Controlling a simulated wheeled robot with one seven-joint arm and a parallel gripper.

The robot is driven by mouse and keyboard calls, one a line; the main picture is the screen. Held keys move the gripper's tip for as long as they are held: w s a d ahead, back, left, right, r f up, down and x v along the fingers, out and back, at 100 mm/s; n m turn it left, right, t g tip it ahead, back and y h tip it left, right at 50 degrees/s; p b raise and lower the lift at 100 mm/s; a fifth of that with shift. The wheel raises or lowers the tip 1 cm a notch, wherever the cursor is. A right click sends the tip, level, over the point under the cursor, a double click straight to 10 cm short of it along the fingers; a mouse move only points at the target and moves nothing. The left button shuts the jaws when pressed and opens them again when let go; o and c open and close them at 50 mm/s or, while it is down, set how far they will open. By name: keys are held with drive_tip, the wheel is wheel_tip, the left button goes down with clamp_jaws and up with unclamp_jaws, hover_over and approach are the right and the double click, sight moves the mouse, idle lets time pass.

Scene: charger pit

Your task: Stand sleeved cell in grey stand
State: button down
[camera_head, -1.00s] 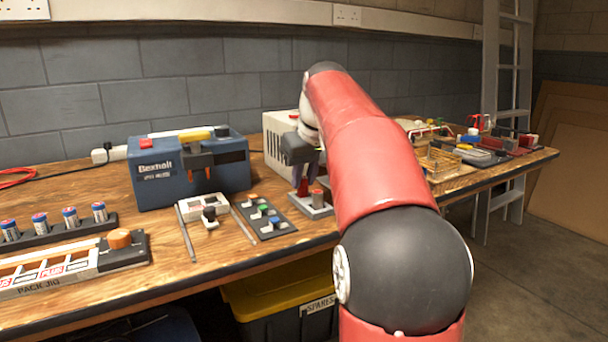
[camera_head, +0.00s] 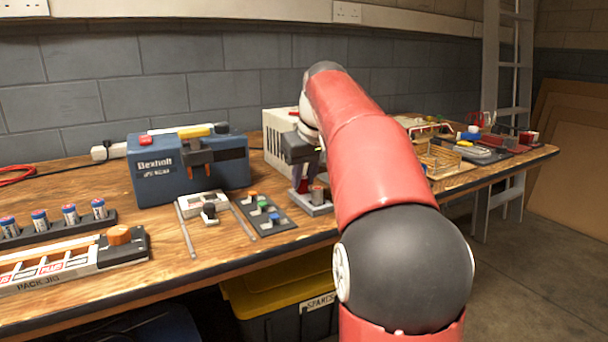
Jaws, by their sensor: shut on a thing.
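The grey stand (camera_head: 312,209) sits near the front edge of the bench, partly behind my red arm. A short brownish-red cylinder (camera_head: 319,195) stands upright at it. My gripper (camera_head: 302,183) points down just above and left of that cylinder, over the stand. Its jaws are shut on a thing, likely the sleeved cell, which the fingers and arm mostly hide. I cannot tell whether the held thing touches the stand. Several cells with blue, white and red sleeves (camera_head: 69,215) stand in a dark rack at the left.
A blue Bexholt machine (camera_head: 166,180) and a pale vented box (camera_head: 280,140) stand at the back. A dark panel with coloured knobs (camera_head: 268,222) lies left of the stand. The pack jig (camera_head: 40,270) is front left. Trays and small parts (camera_head: 450,155) fill the right side.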

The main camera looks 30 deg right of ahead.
drive_tip(key=shift+f, duration=0.1)
drive_tip(key=c, duration=1.2)
unclamp_jaws()
drive_tip(key=shift+r+p, duration=3.55)
drive_tip(key=shift+p, duration=0.15)
